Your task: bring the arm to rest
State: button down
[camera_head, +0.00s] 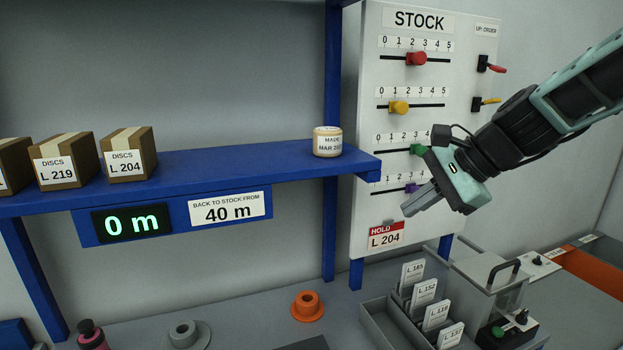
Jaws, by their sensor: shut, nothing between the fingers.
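My gripper (418,203) hangs at the end of my arm, which reaches in from the upper right. Its fingers point down and to the left, in front of the STOCK board (367,158). They are shut with nothing between them. The gripper covers part of the lower sliders, the green one (417,150) and the purple one (411,188). I cannot tell how far it stands off the board; it appears to be in free air above the bench.
A blue shelf (240,165) carries boxes (127,155) and a tape roll (327,142). Below the gripper, a grey card rack (375,318) holds several cards. A handled case (490,275), an orange spool (307,307) and a grey spool (184,334) stand on the bench. Red and yellow levers (492,66) are near the arm.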

jog(key=s+a+f+n+g+h, duration=0.1)
jog(key=s+a+f+n+g, duration=0.1)
jog(key=s+a+f+n, duration=0.3)
jog(key=s+a+f+n+g+h, duration=0.1)
jog(key=s+n, duration=0.2)
jog(key=s, duration=0.3)
jog(key=s+d+f+n+h, duration=0.1)
jog(key=s+f+n+h, duration=0.1)
jog(key=s+n, duration=0.5)
jog(key=s+d+f+n+g+h+b, duration=0.1)
jog(key=s+f+n, duration=0.3)
jog(key=s, duration=0.5)
jog(key=n+h, duration=0.1)
jog(key=n, duration=0.1)
jog(key=shift+s+f+n+h, duration=0.3)
jog(key=shift+s+f+n, duration=0.05)
jog(key=shift+f+n, duration=0.05)
